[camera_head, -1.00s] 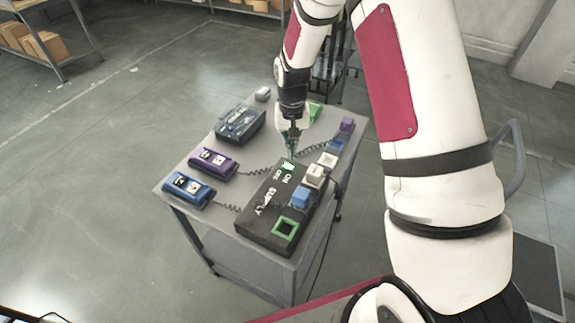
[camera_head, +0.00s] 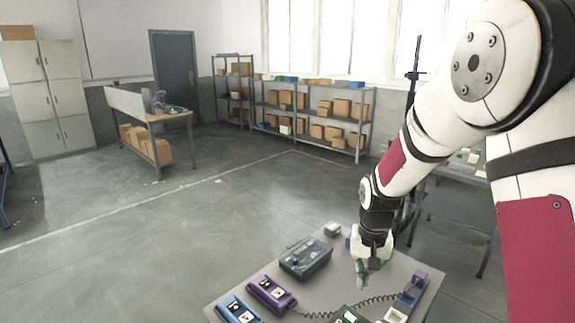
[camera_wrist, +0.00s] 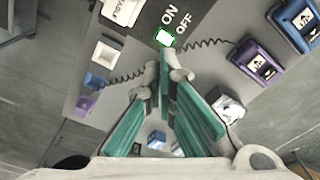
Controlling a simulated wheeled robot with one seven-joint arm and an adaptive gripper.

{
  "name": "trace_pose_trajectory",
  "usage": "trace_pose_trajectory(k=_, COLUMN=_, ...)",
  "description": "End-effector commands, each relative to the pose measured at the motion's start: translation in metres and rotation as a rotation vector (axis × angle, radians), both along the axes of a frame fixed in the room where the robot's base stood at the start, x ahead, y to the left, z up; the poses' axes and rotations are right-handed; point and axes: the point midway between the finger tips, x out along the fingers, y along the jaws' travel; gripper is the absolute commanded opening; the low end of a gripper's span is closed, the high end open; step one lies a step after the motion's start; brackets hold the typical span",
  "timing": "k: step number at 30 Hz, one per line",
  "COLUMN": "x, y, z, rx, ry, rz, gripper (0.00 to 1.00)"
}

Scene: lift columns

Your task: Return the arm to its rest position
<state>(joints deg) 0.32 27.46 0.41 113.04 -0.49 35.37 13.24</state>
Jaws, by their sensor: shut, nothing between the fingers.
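My gripper (camera_head: 362,276) points down above the grey table (camera_head: 222,297), in the head view near the table's far right part. In the wrist view its teal fingers (camera_wrist: 160,62) come together at the tips and hold nothing. Just beyond the tips in that view is a green-framed, lit switch (camera_wrist: 165,38) beside the words ON and OFF on the black supply box (camera_wrist: 190,12). I cannot tell the height of the tips above the box. My arm comes in from the right of the head view.
A blue device (camera_head: 238,309), a purple device (camera_head: 270,294) and a dark box (camera_head: 306,258) stand on the table's left side. A purple connector (camera_head: 419,280) with a coiled cord is at the right. Another table (camera_head: 462,172) stands behind my arm. Open floor (camera_head: 190,225) lies to the left.

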Motion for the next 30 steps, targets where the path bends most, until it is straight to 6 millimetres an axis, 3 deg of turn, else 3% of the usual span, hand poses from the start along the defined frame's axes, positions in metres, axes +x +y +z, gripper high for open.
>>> trace_pose_trajectory(k=1, x=-0.007, y=0.0, z=0.025, rx=-0.001, ry=-0.029, rz=0.009, gripper=0.0)
trace_pose_trajectory(k=6, x=-0.037, y=0.0, z=0.087, rx=-0.007, ry=-0.091, rz=0.044, gripper=0.0)
trace_pose_trajectory(k=15, x=-0.107, y=0.0, z=0.17, rx=-0.02, ry=-0.206, rz=0.104, gripper=0.0)
trace_pose_trajectory(k=24, x=-0.189, y=0.0, z=0.218, rx=-0.039, ry=-0.32, rz=0.163, gripper=0.0)
trace_pose_trajectory(k=30, x=-0.236, y=0.0, z=0.229, rx=-0.052, ry=-0.384, rz=0.197, gripper=0.0)
